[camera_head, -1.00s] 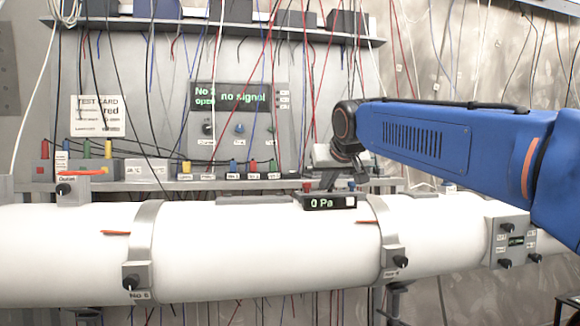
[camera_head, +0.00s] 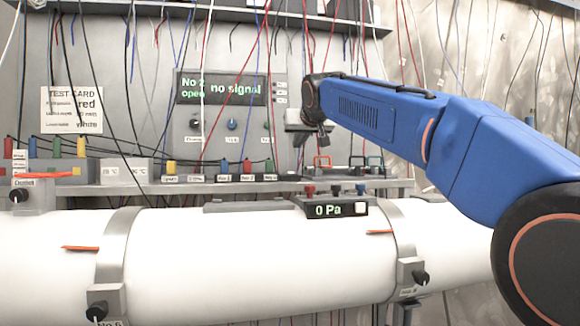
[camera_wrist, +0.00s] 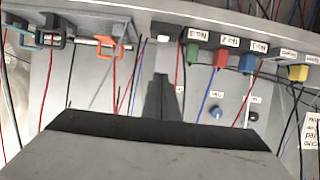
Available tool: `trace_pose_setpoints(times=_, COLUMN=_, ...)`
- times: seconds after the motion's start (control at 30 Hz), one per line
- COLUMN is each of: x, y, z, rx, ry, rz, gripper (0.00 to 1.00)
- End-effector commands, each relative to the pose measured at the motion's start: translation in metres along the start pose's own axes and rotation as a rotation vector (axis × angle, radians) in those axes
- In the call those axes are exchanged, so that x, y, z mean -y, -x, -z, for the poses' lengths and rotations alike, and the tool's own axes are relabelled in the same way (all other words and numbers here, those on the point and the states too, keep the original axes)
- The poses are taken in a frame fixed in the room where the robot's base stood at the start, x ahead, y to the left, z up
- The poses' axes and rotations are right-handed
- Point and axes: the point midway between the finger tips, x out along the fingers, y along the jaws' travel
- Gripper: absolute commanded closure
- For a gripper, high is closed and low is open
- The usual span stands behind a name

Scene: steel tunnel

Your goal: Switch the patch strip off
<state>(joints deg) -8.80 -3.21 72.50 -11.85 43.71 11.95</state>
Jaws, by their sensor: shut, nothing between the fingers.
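The patch strip (camera_head: 205,178) is a grey bar on the shelf behind the white pipe. It carries yellow, blue, red and green plugs above small labels. In the wrist view the strip (camera_wrist: 205,40) runs along the top, with a small white switch-like part (camera_wrist: 163,37) beside the green plug (camera_wrist: 192,54). I cannot read its on or off state. My gripper (camera_head: 300,140) is shut and empty, above the shelf near the strip's right end. In the wrist view its dark fingers (camera_wrist: 161,80) point toward the white part, with a visible gap in the picture.
A rack of orange and teal clamps (camera_head: 345,165) stands right of the strip; the orange clamp (camera_wrist: 105,46) is near my fingers. The white pipe (camera_head: 240,250) and 0 Pa display (camera_head: 335,209) lie in front. Thin wires hang around. A "no signal" panel (camera_head: 222,90) stands behind.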

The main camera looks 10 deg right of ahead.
Motion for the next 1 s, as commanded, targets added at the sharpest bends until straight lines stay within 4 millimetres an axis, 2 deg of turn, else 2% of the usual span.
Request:
trace_pose_setpoints(times=0.47, x=0.000, y=-0.006, z=0.001, rx=-0.002, ry=0.000, rz=0.000, gripper=1.00)
trace_pose_setpoints(times=1.0, x=0.000, y=-0.085, z=0.001, rx=0.000, ry=0.000, rz=0.000, gripper=1.00)
